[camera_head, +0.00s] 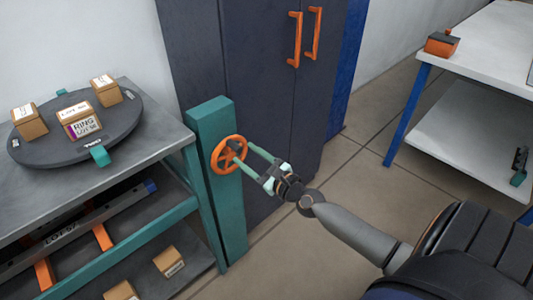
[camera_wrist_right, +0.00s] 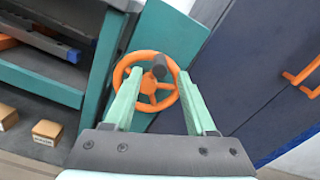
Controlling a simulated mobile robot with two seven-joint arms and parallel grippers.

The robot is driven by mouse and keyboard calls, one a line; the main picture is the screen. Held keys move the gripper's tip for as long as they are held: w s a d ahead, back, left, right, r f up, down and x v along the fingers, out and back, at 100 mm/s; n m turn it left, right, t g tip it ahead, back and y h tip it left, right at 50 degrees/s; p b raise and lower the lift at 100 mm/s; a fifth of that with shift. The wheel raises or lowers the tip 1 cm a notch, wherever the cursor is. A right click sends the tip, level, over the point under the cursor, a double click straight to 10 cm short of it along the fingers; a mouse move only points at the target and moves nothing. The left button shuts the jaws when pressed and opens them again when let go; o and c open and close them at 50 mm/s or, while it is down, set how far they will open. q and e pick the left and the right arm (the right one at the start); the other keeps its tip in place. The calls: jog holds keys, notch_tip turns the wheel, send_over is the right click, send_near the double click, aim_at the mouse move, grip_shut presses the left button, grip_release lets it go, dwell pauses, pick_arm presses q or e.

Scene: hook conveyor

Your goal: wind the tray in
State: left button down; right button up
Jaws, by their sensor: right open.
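An orange handwheel (camera_head: 217,158) with spokes and a dark crank knob (camera_wrist_right: 160,68) is mounted on a teal post (camera_head: 232,215); the wheel also shows in the wrist view (camera_wrist_right: 148,98). My right gripper (camera_head: 242,150) is open in front of the wheel. In the wrist view its two pale green fingers stand either side of the knob, apart from it as far as I can see. A dark rail-like piece with orange supports (camera_head: 70,230) lies on the shelf left of the post; I cannot tell whether it is the tray. My left gripper is not in view.
A dark round turntable (camera_head: 50,152) with several boxes and teal tabs sits on the grey bench (camera_head: 150,130). Boxes (camera_head: 168,261) lie on the bottom shelf. A dark cabinet (camera_head: 255,90) with orange handles stands behind the post. A white table (camera_head: 480,50) is at right.

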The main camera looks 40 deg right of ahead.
jog(key=s+b, duration=0.1)
jog(key=s, duration=0.7)
jog(key=shift+d+b, duration=0.3)
jog(key=shift+b, duration=0.05)
